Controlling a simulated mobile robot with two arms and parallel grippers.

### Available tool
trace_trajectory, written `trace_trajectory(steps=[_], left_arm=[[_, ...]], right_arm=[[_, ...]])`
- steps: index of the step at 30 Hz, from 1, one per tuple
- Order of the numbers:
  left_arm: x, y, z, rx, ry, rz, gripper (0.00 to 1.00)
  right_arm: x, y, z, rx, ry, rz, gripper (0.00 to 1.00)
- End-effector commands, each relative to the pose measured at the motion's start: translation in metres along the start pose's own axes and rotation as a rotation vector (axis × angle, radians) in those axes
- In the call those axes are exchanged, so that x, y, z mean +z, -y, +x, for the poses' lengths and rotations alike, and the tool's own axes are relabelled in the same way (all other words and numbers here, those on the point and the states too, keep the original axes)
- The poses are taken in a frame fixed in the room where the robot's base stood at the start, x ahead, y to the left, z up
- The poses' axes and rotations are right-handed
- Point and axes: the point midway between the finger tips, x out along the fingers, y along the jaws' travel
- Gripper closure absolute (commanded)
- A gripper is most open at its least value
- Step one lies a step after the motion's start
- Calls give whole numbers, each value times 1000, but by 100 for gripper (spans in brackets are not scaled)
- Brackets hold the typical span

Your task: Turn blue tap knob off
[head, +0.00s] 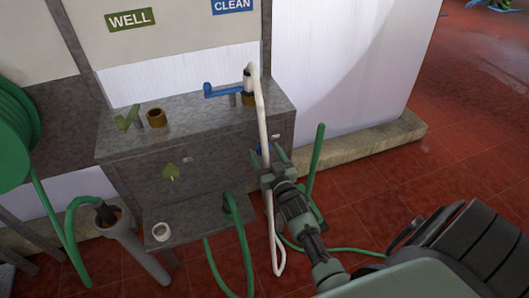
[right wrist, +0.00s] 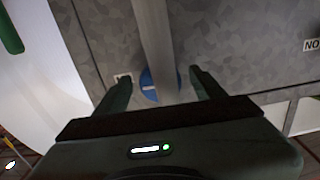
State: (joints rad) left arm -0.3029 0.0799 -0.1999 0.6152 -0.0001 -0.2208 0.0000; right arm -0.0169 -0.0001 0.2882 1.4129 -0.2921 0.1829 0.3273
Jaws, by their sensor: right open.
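A round blue knob (right wrist: 147,79) with a white mark sits on the front face of the grey sink unit; in the head view only a sliver of blue (head: 262,150) shows behind my gripper. My right gripper (head: 272,163) is open in front of it. In the right wrist view its two fingers (right wrist: 159,84) stand apart on either side of the knob, with nothing clamped. A pale hose (head: 262,110) hangs down across the knob and between the fingers, partly hiding the knob. I cannot tell whether the fingers touch the knob. My left gripper is not in view.
A blue lever tap (head: 222,90) stands on the ledge under the CLEAN sign (head: 233,5). A green lever (head: 128,117) and green knob (head: 171,172) are under the WELL sign (head: 130,19). Green hoses (head: 240,240) hang close by. Red tiled floor (head: 400,180) lies right.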

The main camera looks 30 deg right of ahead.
Motion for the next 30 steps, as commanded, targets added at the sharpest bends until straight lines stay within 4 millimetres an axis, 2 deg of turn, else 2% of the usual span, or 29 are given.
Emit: trace_trajectory(steps=[9, 11, 16, 23, 30], left_arm=[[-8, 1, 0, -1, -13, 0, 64], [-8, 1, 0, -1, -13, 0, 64], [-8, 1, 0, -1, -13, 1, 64], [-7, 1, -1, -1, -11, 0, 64], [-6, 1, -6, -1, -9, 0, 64]], right_arm=[[0, 0, 4, 0, 1, 0, 30], [0, 0, 4, 0, 1, 0, 44], [0, 0, 4, 0, 1, 0, 92], [0, 0, 4, 0, 1, 16, 92], [0, 0, 4, 0, 2, 119, 92]])
